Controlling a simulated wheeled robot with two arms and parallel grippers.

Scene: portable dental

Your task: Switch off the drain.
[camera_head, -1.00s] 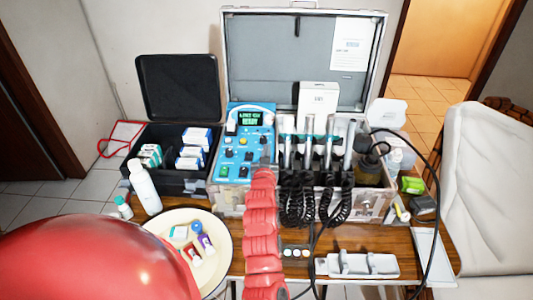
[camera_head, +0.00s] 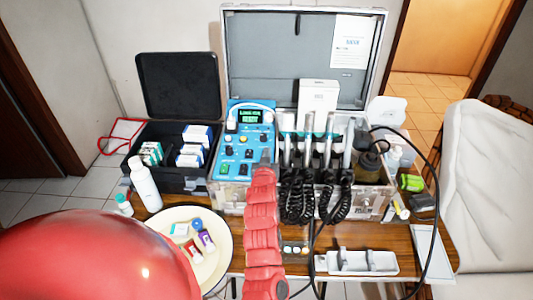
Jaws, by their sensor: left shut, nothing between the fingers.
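The labels are too small to read, so I cannot tell which control is the drain's. My left gripper (camera_head: 263,168), red and segmented, reaches up from the bottom centre. It is shut and empty, with its tip over the lower right part of the panel. It hides the controls there, and I cannot tell whether it touches one. My right gripper is not in view.
Dental handpieces (camera_head: 328,145) with coiled black cords stand right of the panel. A black case (camera_head: 168,170) with small boxes is at the left. A white bottle (camera_head: 146,186), a round plate (camera_head: 180,215) and a white tray (camera_head: 380,268) stand on the wooden table.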

